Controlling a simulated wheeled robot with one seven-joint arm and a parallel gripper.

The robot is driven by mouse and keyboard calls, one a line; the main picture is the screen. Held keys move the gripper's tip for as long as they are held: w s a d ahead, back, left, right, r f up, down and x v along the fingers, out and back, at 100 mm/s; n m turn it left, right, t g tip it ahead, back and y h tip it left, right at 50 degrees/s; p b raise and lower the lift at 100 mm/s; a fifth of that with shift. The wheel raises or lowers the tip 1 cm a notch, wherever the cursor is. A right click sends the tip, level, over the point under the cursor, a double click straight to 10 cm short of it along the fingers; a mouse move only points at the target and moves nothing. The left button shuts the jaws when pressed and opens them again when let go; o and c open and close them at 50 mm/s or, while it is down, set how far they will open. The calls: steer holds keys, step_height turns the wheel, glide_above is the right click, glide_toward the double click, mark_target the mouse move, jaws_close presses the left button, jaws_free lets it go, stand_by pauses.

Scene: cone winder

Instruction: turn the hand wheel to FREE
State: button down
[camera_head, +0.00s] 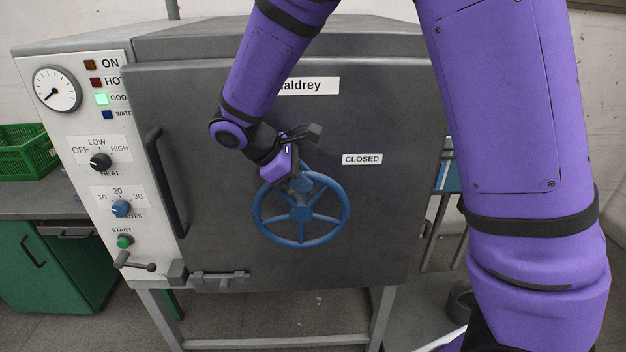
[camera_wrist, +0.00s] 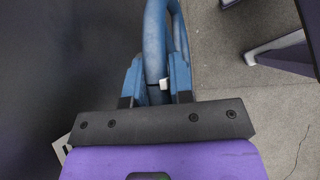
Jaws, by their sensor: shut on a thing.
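The blue hand wheel (camera_head: 301,239) is mounted on the front of the dark grey door and has several spokes. My gripper (camera_head: 299,180) is at the top of its rim. In the wrist view, the wheel's rim (camera_wrist: 154,40) passes between the two blue fingers of my gripper (camera_wrist: 157,75), which are shut on it. A small white piece shows on the rim between the fingers. A white label reading CLOSED (camera_head: 362,159) is on the door to the upper right of the wheel. I see no FREE label; my arm covers part of the door.
The door's bar handle (camera_head: 167,183) stands left of the wheel. A latch (camera_head: 219,278) is at the door's lower left. A green crate (camera_head: 27,150) sits at far left.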

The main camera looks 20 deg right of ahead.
steer(key=shift+w+a+f+g+h, duration=0.1)
steer(key=shift+w+a+g+h, duration=0.15)
steer(key=shift+a+h, duration=0.55)
steer(key=shift+w+a+f+g+h, duration=0.1)
steer(key=shift+w+a+g+h, duration=0.15)
steer(key=shift+a+h, duration=0.5)
steer(key=shift+d+h, duration=0.1)
steer(key=shift+h, duration=0.15)
steer(key=c, duration=1)
jaws_free()
steer(key=v, duration=1)
steer(key=shift+a+r, duration=0.2)
steer(key=shift+a, duration=0.1)
